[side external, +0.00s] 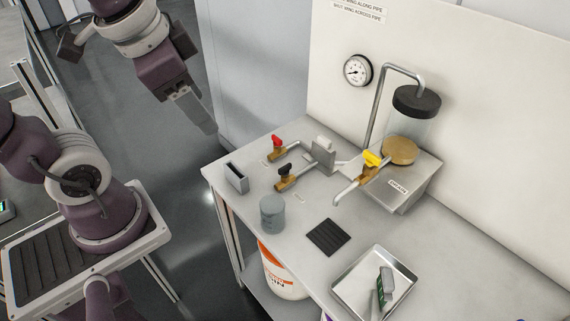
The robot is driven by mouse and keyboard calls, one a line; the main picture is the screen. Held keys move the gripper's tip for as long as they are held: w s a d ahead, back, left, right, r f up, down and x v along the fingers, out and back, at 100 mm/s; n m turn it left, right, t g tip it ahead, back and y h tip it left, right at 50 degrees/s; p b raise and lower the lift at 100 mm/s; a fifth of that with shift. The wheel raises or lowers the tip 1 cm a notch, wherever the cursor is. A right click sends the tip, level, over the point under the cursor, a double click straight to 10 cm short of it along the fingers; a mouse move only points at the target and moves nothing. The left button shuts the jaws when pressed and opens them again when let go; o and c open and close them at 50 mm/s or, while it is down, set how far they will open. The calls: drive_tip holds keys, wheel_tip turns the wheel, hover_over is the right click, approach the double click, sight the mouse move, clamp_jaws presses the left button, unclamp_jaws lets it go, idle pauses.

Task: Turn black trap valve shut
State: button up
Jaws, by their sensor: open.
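The black trap valve (284,170) has a black wing handle on a brass body, on a short pipe at the left of the bench. The picture is too small to tell whether its wing lies along or across the pipe. A red-handled valve (277,142) stands just behind it. A yellow-handled valve (371,160) sits to its right on the spout pipe. My gripper (208,127) is open and empty, pointing down, well to the upper left of the black valve and apart from it.
The bench (330,210) carries a grey block holder (237,178), a grey cup (272,213) in front of the valves, a black mat (327,237) and a metal tray (345,282).

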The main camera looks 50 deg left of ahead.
drive_tip(key=w+a+f+m+g+y, duration=0.1)
drive_tip(key=w+f+m, duration=0.15)
drive_tip(key=w, duration=0.25)
drive_tip(key=w+a+f+m+g, duration=0.1)
drive_tip(key=w+f+m, duration=0.1)
drive_tip(key=w+m, duration=0.2)
drive_tip(key=m+g+h, duration=0.2)
drive_tip(key=m, duration=0.7)
hover_over(285, 166)
drive_tip(key=shift+n, duration=0.25)
wheel_tip(285, 166, down, 15)
drive_tip(key=shift+f, duration=0.1)
wheel_tip(285, 166, down, 7)
drive_tip(key=shift+f, duration=0.1)
drive_tip(key=shift+c, duration=0.5)
clamp_jaws()
